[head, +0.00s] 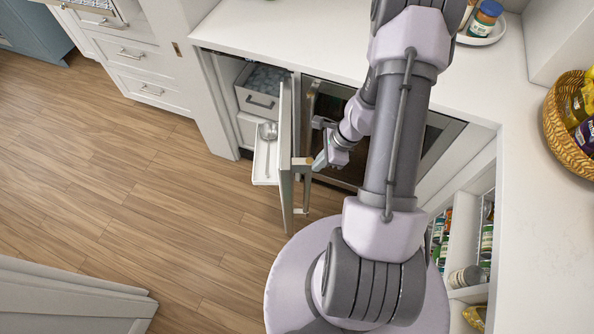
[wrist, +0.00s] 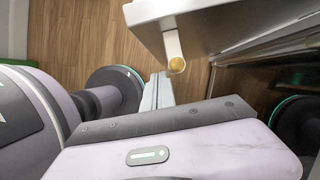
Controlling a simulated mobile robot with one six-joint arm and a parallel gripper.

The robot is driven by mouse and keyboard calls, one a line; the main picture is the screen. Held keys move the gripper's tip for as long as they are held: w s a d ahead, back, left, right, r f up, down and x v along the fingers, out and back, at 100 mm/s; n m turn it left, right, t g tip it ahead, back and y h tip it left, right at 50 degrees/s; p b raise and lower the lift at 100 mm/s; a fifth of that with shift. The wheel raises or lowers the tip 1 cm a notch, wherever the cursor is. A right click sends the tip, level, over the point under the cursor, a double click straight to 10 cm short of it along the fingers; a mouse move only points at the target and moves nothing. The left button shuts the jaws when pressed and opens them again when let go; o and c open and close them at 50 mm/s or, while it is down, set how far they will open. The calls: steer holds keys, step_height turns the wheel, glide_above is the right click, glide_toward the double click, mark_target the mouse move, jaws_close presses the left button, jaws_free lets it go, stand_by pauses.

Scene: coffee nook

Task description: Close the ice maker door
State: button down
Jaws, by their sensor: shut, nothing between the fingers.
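The ice maker (head: 217,102) is built in under the counter, and its door (head: 286,150) stands wide open, seen nearly edge-on. Inside is a drawer of ice (head: 262,92); a metal scoop (head: 268,131) lies in the tray on the door's inner side. The door's handle, with a brass-coloured end (head: 307,161), is on the right, outer side; that end (wrist: 177,64) also shows in the wrist view. My gripper (head: 319,163) is shut and empty, just right of the handle on the door's outer side. In the wrist view its fingertips (wrist: 158,88) are close to the handle; contact is unclear.
A dark-fronted appliance (head: 340,105) sits right of the ice maker, behind my arm. Open shelves with jars (head: 465,245) are at the lower right. A wicker basket (head: 557,125) stands on the right counter. The wooden floor (head: 140,190) left of the door is clear.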

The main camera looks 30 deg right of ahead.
mark_target(298, 171)
steer(key=w+a+f, duration=0.1)
steer(key=a+f+b, duration=0.1)
steer(key=a+f, duration=0.1)
steer(key=w+a+f+b, duration=0.1)
steer(key=shift+w+a+f, duration=0.15)
steer(key=shift+w+a, duration=0.05)
steer(key=shift+w, duration=0.1)
steer(key=shift+w+a, duration=0.15)
steer(key=shift+a, duration=0.2)
steer(key=shift+b, duration=0.3)
